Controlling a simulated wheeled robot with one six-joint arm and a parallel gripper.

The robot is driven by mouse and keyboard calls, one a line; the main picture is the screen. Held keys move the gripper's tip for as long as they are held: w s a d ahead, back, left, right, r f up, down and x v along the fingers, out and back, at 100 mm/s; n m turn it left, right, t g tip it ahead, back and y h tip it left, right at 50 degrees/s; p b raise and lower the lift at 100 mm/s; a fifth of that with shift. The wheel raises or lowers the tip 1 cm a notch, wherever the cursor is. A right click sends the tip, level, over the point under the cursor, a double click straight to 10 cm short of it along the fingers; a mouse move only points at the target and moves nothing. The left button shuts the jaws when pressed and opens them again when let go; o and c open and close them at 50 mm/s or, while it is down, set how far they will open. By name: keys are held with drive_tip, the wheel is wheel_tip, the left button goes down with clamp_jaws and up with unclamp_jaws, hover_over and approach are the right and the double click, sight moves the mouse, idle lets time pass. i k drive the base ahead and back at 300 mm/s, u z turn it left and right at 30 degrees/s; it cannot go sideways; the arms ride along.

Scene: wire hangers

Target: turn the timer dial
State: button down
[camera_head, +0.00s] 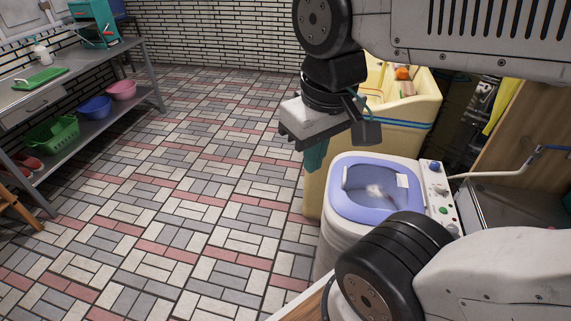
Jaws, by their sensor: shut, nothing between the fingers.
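A small washing machine (329,245) with a purple-blue rim stands right of centre. Its lid area is see-through, and something pale shows inside the tub. A narrow white control panel (443,222) runs along its right side. The panel's near end is partly hidden by my arm. My gripper (315,158) points down with its teal fingers shut and empty. In the picture it is up and left of the machine, apart from the panel.
A yellow bin (415,112) with items inside stands behind the machine. A pale pipe (497,173) and a wooden board (528,128) are to the right. A metal shelf table (75,62) with basins is at left. The tiled floor between is clear.

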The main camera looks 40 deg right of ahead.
sight(440, 188)
drive_tip(key=z, duration=0.4)
drive_tip(key=k, duration=1)
drive_tip(key=z, duration=0.5)
drive_tip(key=i, duration=0.6)
drive_tip(key=z, duration=0.25)
